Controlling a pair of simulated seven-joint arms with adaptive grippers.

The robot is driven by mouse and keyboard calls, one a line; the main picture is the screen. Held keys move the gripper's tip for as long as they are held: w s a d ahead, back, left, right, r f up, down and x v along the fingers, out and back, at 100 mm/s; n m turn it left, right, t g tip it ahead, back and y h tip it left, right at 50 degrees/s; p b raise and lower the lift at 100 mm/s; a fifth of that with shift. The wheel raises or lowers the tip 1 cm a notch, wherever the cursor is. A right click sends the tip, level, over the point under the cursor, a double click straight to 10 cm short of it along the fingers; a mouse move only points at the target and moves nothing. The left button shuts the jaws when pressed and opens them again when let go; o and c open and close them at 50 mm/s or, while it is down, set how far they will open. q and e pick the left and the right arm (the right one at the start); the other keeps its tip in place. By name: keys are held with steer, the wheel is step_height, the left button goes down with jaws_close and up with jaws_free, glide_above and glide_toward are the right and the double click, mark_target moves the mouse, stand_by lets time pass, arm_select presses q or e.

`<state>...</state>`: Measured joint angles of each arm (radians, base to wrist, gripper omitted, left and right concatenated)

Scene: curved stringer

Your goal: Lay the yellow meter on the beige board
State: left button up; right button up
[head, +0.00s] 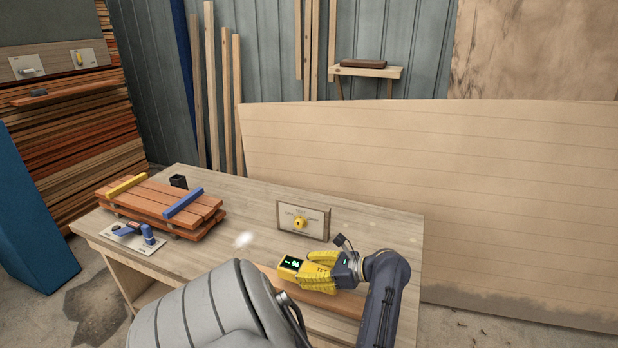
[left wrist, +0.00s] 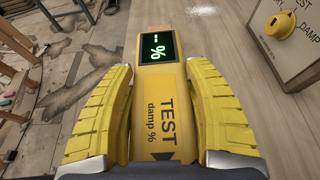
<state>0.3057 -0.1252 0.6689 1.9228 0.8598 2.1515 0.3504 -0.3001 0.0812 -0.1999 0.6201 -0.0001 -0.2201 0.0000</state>
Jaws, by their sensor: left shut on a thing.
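The yellow meter (head: 291,263) has a dark screen with green marks. In the left wrist view the meter (left wrist: 165,105) reads "TEST damp %", and its screen is lit at the far end. My left gripper (head: 311,277) is shut on it, a yellow ribbed finger on each side; the fingers also show in the left wrist view (left wrist: 158,75). The meter is over the front right of the workbench; I cannot tell whether it touches anything below. A large beige board (head: 430,180) with faint lines stands behind the bench. My right gripper is not in view.
A beige sign block (head: 289,213) with a yellow knob stands on the workbench (head: 250,196), behind the meter. A reddish plank (head: 334,302) lies below my gripper. Stacked reddish boards (head: 150,200) and a blue tool (head: 131,229) on a pale plate are at left.

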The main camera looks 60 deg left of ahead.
arm_select(q)
steer(key=shift+f, duration=1.95)
steer(key=shift+f, duration=0.15)
steer(key=o, duration=1.5)
steer(key=shift+c, duration=0.2)
steer(key=shift+w+d+r, duration=0.15)
steer(key=shift+d+r, duration=0.05)
steer(key=shift+v, duration=2.55)
